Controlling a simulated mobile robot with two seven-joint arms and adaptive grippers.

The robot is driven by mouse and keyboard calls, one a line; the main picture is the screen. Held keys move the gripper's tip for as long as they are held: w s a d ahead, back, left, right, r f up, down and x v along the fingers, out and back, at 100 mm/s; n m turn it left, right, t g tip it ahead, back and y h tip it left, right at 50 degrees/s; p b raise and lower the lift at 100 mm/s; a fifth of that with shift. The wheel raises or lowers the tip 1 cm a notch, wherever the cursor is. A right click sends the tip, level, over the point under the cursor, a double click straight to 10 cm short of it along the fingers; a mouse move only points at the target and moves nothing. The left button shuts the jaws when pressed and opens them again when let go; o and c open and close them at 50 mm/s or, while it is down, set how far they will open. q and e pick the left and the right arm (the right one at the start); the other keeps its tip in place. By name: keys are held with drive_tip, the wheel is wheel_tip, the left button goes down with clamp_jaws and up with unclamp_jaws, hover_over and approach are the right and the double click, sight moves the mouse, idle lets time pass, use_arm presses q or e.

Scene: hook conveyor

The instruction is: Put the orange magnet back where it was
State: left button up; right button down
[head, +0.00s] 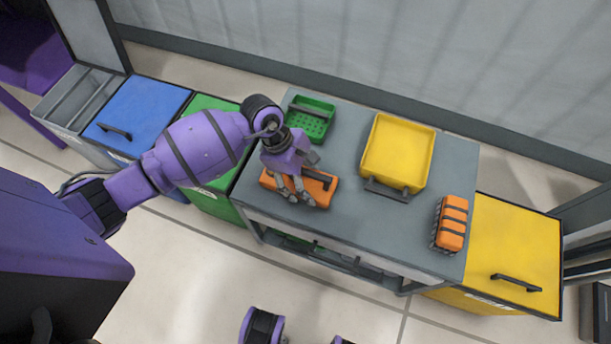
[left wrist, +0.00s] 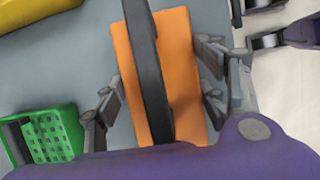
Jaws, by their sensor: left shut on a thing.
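The orange magnet (head: 318,183) is a flat orange block with a dark bar handle along its top. It is at the front left of the grey cart top (head: 345,225). My left gripper (head: 292,192) is over it from above, shut on it. In the left wrist view the orange magnet (left wrist: 190,70) lies between the fingers of my left gripper (left wrist: 162,100), which stand at its two long sides. I cannot tell whether it touches the cart top or is slightly raised.
A green perforated basket (head: 310,122) stands behind the magnet. A yellow tray (head: 398,150) is at the back middle. An orange box with dark bands (head: 451,225) sits near the right edge. Blue (head: 140,115), green (head: 215,203) and yellow bins (head: 515,250) flank the cart. The cart's front middle is clear.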

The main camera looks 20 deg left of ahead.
use_arm(q)
drive_tip(key=o, duration=2.1)
drive_tip(key=shift+f, duration=0.1)
drive_tip(key=shift+r, duration=0.25)
drive_tip(key=p+v, duration=0.1)
drive_tip(key=v, duration=1)
drive_tip(key=shift+a+r, duration=0.1)
drive_tip(key=shift+r, duration=0.3)
drive_tip(key=shift+s, duration=0.1)
